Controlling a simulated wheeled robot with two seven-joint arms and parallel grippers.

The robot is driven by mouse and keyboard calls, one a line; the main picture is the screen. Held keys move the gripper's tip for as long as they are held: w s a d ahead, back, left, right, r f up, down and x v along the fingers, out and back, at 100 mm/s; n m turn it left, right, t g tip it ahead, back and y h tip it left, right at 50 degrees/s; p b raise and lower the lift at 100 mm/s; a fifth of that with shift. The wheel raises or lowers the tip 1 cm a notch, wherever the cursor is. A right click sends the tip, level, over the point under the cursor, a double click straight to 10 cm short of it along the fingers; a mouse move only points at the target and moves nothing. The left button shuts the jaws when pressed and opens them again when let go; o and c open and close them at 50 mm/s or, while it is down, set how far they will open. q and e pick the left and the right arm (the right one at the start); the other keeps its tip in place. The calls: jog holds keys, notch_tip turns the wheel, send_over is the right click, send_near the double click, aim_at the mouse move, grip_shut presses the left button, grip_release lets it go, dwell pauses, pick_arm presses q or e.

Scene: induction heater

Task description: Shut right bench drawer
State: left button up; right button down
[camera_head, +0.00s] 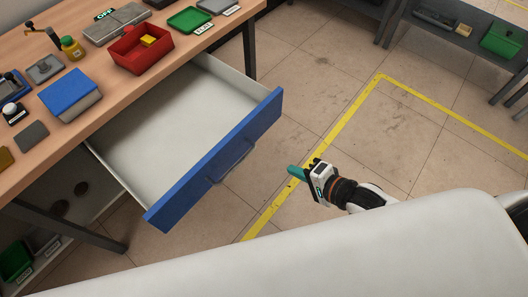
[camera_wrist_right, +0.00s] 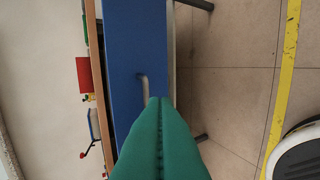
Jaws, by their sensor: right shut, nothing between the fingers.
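The bench drawer (camera_head: 172,122) is pulled far out from under the wooden bench top and looks empty inside. Its blue front (camera_head: 194,183) has a bar handle (camera_head: 232,160) and faces the floor area at right. My right gripper (camera_head: 292,170) is to the right of the drawer front, apart from it, with its green fingers together and nothing between them. In the right wrist view the shut fingers (camera_wrist_right: 160,102) point toward the blue front (camera_wrist_right: 125,60), and the handle (camera_wrist_right: 145,88) shows just beyond their tips. My left gripper is not in view.
The bench top (camera_head: 120,90) carries a red bin (camera_head: 140,57), a blue box (camera_head: 70,94), a green tray (camera_head: 190,20) and small tools. A dark bench leg (camera_head: 249,48) stands behind the drawer. Yellow-taped floor (camera_head: 345,115) right of the drawer is clear.

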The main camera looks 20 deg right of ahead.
jog(key=r+x, duration=0.1)
jog(key=x, duration=1.1)
jog(key=shift+w+a+r, duration=0.2)
jog(key=shift+w+r, duration=0.15)
jog(key=shift+r, duration=0.05)
jog(key=shift+w, duration=0.1)
